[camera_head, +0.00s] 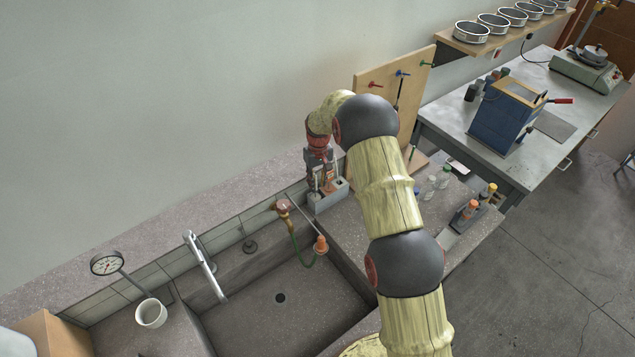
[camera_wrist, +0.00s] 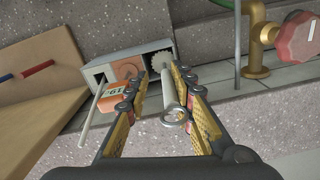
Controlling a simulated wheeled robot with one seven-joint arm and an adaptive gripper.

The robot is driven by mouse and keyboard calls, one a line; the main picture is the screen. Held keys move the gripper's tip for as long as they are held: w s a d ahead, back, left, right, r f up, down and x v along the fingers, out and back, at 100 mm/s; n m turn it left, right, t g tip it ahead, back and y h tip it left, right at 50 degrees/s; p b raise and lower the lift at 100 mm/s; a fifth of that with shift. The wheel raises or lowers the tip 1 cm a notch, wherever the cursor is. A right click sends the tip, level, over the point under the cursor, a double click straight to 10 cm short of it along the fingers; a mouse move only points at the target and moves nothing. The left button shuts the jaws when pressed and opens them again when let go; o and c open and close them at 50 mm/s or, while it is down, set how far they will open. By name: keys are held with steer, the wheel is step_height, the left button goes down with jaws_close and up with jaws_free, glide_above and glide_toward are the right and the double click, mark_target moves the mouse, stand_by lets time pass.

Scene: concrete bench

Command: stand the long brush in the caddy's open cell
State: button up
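The grey caddy (camera_wrist: 98,72) stands on the ledge behind the sink; it also shows in the head view (camera_head: 322,205). The long brush (camera_wrist: 169,92) has a pale handle with a ring at the near end. Its round grey bristle head (camera_wrist: 163,62) is down at the caddy's right-hand cell, and the handle points up toward the wrist camera. My gripper (camera_wrist: 161,78) is above the caddy with its fingers on either side of the handle. A gap shows beside the handle, so the fingers look open. How deep the head sits is hidden.
A brass tap with a red knob (camera_wrist: 298,38) is close on the right. A wooden tool board (camera_head: 385,88) stands behind; the sink (camera_head: 300,315) is in front.

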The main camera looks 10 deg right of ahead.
steer(key=shift+o, duration=0.4)
step_height(320, 180, up, 12)
stand_by(0.5)
steer(key=shift+d+f, duration=0.1)
stand_by(0.4)
